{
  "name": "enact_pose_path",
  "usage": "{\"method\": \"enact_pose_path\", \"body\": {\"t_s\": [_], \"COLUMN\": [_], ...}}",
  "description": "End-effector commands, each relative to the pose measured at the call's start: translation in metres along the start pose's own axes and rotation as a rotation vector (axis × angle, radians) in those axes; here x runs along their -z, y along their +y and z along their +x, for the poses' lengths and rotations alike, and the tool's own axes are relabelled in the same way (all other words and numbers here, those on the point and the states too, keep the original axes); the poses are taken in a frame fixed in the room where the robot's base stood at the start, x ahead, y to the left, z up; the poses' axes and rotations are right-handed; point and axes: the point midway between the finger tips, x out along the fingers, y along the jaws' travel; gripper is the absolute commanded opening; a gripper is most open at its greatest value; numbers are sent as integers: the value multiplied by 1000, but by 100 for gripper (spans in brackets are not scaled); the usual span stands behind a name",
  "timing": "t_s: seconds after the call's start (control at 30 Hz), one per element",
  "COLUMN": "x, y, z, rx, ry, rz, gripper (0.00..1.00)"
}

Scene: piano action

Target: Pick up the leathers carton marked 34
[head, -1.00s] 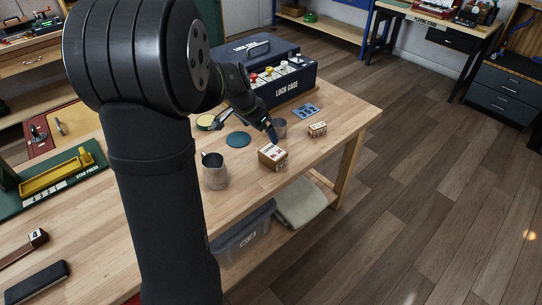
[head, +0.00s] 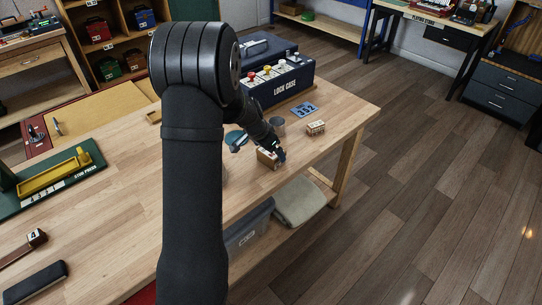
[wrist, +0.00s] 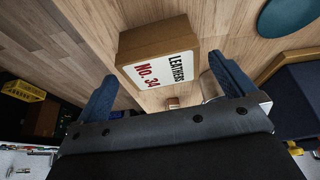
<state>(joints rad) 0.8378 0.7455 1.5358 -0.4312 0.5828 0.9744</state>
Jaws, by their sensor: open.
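The leathers carton (wrist: 158,58) is a brown box with a white label reading "LEATHERS No. 34". In the wrist view it lies ahead of my gripper (wrist: 165,88), whose two blue fingers are spread apart with the carton's label between and just beyond them. In the head view the carton (head: 265,158) stands on the bench near its front edge, partly hidden by my gripper (head: 278,157), which is above and beside it. I cannot tell whether a finger touches it.
A smaller box (head: 316,128) sits behind and right of the carton. A grey cup (head: 278,125), a blue number plate (head: 304,110) and the lock case (head: 285,85) stand further back. A teal disc (wrist: 288,15) shows in the wrist view. The bench's front edge is close.

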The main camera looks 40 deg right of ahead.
Motion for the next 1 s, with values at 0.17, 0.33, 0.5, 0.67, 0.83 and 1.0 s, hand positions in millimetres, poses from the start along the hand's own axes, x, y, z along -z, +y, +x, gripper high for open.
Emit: {"method": "enact_pose_path", "body": {"t_s": [0.17, 0.33, 0.5, 0.67, 0.83, 1.0], "x": [1, 1, 1, 1, 1, 1], "y": [-1, -1, -1, -1, -1, -1], "z": [26, 38, 38, 38, 38, 38], "rx": [-2, -1, -1, -1, 0, 0], "ry": [-2, -2, -1, -1, -1, -1], "rz": [0, 0, 0, 0, 0, 0], "gripper": [100, 100, 100, 80, 56, 56]}}
